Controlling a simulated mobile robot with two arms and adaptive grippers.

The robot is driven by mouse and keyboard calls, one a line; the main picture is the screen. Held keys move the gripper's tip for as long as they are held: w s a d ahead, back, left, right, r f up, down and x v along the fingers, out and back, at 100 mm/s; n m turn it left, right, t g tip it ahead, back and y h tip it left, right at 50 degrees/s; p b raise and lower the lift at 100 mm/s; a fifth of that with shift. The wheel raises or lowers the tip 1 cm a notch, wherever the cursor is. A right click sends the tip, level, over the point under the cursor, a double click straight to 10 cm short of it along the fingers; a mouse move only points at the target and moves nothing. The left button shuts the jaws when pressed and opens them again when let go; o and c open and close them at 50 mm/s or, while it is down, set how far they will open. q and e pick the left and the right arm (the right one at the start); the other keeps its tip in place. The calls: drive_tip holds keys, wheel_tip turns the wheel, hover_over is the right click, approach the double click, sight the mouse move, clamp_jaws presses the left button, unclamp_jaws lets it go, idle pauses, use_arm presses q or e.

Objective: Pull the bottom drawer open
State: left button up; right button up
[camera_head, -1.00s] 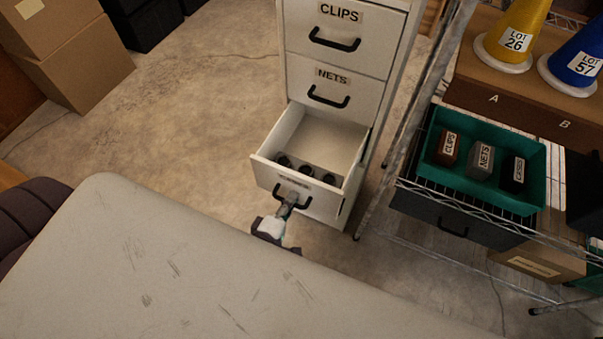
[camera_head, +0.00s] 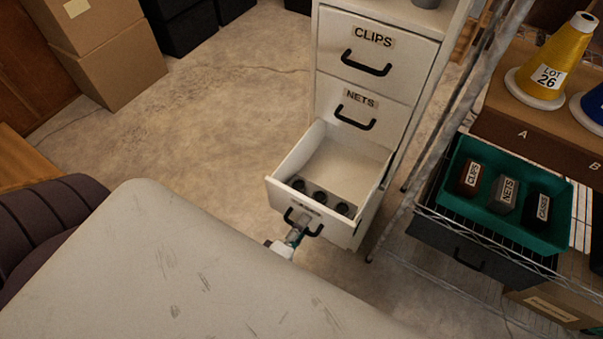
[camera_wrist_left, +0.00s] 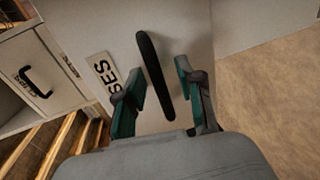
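The bottom drawer (camera_head: 277,191) of the white cabinet stands pulled out, with three dark round items (camera_head: 320,197) inside near its front. Its black handle (camera_head: 290,216) also shows in the left wrist view (camera_wrist_left: 152,62), beside a label (camera_wrist_left: 104,78) partly readable as "SES". My left gripper (camera_head: 296,236) is at this handle. In the left wrist view its fingers (camera_wrist_left: 160,88) stand on either side of the handle bar, with gaps visible, so it looks open around the bar. Its lower part is hidden behind the grey surface in the head view. My right gripper is not in view.
The CLIPS (camera_head: 340,40) and NETS (camera_head: 335,98) drawers above are shut. A wire shelf with a green tray (camera_head: 452,205) stands close on the right. A scratched grey surface (camera_head: 180,270) fills the foreground. Floor (camera_head: 220,130) left of the cabinet is clear.

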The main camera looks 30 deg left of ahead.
use_arm(q)
drive_tip(key=v, duration=1.2)
idle(0.3)
